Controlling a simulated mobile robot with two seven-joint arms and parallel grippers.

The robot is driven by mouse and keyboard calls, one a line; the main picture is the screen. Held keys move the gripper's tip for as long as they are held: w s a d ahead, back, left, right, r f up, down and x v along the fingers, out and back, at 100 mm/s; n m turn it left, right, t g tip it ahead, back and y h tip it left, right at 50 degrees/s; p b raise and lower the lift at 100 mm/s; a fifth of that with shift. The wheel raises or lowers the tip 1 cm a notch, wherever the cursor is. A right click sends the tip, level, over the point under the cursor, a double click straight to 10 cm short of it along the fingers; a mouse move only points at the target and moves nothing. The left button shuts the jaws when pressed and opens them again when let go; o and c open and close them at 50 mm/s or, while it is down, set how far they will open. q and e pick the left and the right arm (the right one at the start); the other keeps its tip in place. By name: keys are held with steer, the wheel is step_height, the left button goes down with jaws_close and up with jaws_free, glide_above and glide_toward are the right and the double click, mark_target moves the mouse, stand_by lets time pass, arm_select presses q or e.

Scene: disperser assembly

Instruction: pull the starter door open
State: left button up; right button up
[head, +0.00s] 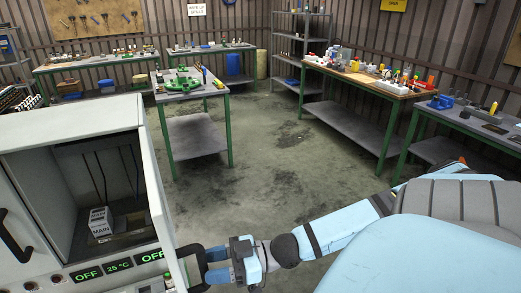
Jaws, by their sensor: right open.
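The white cabinet (75,122) stands at the left with an open compartment. A light door panel (160,195) at its right side stands swung out toward me, seen nearly edge-on. A black handle (190,250) sticks out from the right face of this panel. My right gripper (213,265) is open at this handle, its blue fingers beside it; I cannot tell whether they touch it. Inside the compartment is a small white box marked MAIN (101,222). My left gripper is not in view.
Below the compartment are displays (118,265) reading OFF and 25 °C. Another black handle (14,237) is on the cabinet's left part. A table with green parts (215,92) stands behind. Workbenches line the walls. The concrete floor (270,165) in the middle is clear.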

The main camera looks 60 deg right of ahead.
steer(key=p+v, duration=0.4)
steer(key=v, duration=0.7)
steer(key=shift+s+d, duration=0.2)
stand_by(0.4)
steer(key=shift+a, duration=0.1)
